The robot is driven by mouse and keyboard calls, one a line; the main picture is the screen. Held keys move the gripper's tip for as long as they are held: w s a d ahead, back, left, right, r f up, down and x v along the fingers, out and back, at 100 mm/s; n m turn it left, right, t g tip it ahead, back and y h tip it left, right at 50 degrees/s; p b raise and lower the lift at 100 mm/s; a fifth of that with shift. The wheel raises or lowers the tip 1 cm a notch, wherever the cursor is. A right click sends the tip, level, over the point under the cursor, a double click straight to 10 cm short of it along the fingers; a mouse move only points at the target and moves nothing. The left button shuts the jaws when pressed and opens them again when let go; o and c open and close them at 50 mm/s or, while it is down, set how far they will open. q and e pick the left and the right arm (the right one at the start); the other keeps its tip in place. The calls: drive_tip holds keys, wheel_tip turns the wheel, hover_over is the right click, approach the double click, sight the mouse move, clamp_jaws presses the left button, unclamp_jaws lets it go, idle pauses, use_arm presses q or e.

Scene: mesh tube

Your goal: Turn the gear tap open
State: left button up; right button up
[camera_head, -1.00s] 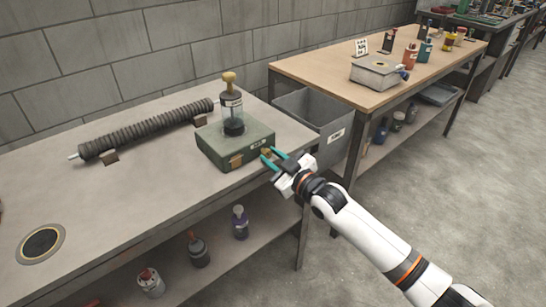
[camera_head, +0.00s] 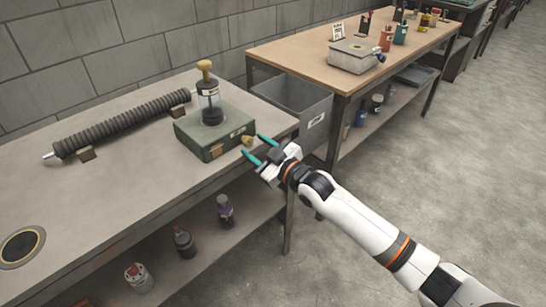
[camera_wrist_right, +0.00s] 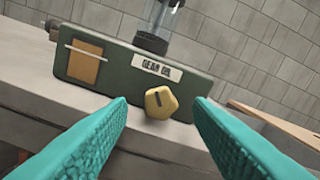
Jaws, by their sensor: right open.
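The gear tap is a yellow-tan faceted knob (camera_wrist_right: 160,102) with a dark slot mark, on the front of a green box (camera_wrist_right: 100,72) labelled for gear oil. In the head view the knob (camera_head: 247,141) sits at the right end of the green box (camera_head: 215,130). A clear cylinder with a tan top (camera_head: 209,95) stands on the box. My right gripper (camera_head: 258,148) is open, its teal fingers pointing at the knob. In the right wrist view the knob lies between and beyond the fingertips, apart from them. My left gripper is not in view.
A ribbed dark hose (camera_head: 120,123) lies on the grey bench (camera_head: 110,190) at the left. A grey bin (camera_head: 300,102) stands behind the gripper, beside a wooden-topped table (camera_head: 290,52). Several bottles stand on the lower shelf (camera_head: 205,245). The floor at the right is clear.

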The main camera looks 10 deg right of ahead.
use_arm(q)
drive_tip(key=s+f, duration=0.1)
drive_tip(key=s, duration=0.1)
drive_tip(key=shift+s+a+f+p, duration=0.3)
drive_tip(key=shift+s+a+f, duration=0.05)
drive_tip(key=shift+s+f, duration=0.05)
use_arm(e)
drive_tip(key=v, duration=1)
drive_tip(key=shift+s+d, duration=0.15)
drive_tip(key=shift+s, duration=0.1)
